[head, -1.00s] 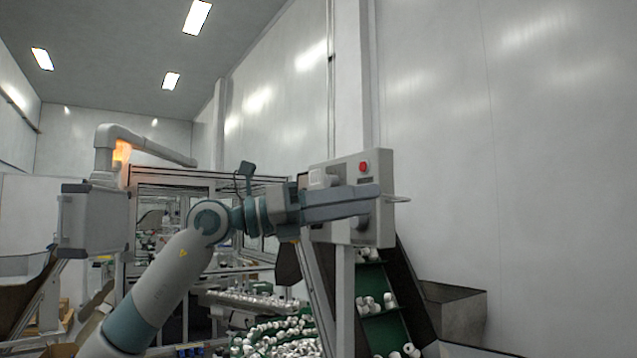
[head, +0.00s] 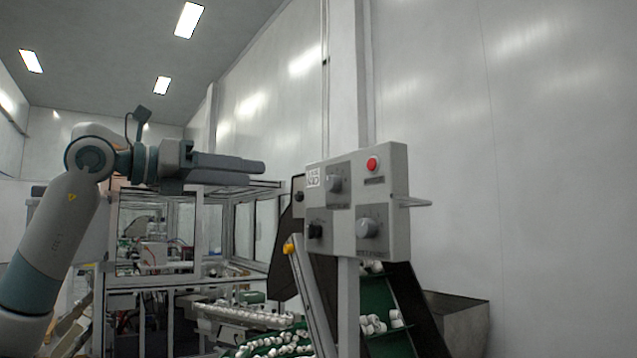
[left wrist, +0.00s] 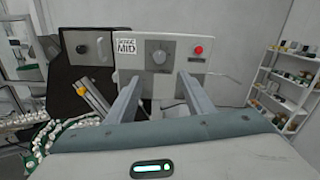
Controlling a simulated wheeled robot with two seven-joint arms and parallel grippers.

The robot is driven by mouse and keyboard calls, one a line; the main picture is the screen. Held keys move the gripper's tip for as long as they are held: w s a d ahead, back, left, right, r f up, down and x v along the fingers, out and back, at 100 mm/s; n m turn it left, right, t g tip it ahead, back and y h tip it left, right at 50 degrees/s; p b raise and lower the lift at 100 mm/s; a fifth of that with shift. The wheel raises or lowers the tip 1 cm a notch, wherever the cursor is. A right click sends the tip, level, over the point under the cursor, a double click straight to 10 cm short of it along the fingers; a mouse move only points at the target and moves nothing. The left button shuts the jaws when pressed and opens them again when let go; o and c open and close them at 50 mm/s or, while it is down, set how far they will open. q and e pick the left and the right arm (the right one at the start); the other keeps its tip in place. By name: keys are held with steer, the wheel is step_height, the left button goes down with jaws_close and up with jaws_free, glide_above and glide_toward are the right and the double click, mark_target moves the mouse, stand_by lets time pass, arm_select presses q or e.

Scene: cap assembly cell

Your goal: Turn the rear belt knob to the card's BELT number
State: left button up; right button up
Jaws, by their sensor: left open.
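A grey control box (head: 398,170) on a post faces me at centre right in the head view. It has an upper grey knob (head: 334,184) and a lower-right grey knob (head: 368,228). I cannot tell which is the rear belt knob. A white card (head: 313,177) sits at its upper left. In the left wrist view the card (left wrist: 126,48) seems to read "MID"; I can read no BELT number. My left gripper (head: 258,168) is open and empty, left of the box and apart from it. In the left wrist view its fingers (left wrist: 160,78) stand apart below the upper knob (left wrist: 159,56).
A red button (head: 372,164) is on the box's upper right, and a rod (head: 415,203) sticks out from its right side. A green conveyor (head: 395,290) with white caps runs below.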

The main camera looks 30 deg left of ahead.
arm_select(q)
steer(key=p, duration=0.2)
glide_toward(328, 183)
steer(key=p+x, duration=0.3)
steer(key=x, duration=0.3)
steer(key=shift+w+a+r, duration=0.1)
steer(key=shift+w+r, duration=0.05)
steer(key=shift+p+x, duration=0.5)
steer(key=shift+x, duration=0.35)
arm_select(e)
steer(key=s+d+r+g, duration=0.1)
steer(key=s+d+r, duration=0.1)
steer(key=s+r, duration=0.2)
steer(key=shift+s+r+g+h, duration=0.2)
steer(key=shift+s+g+h, duration=0.15)
steer(key=shift+s, duration=0.75)
arm_select(q)
steer(key=shift+c, duration=0.6)
arm_select(e)
steer(key=shift+d, duration=0.1)
arm_select(q)
steer(key=c, duration=0.9)
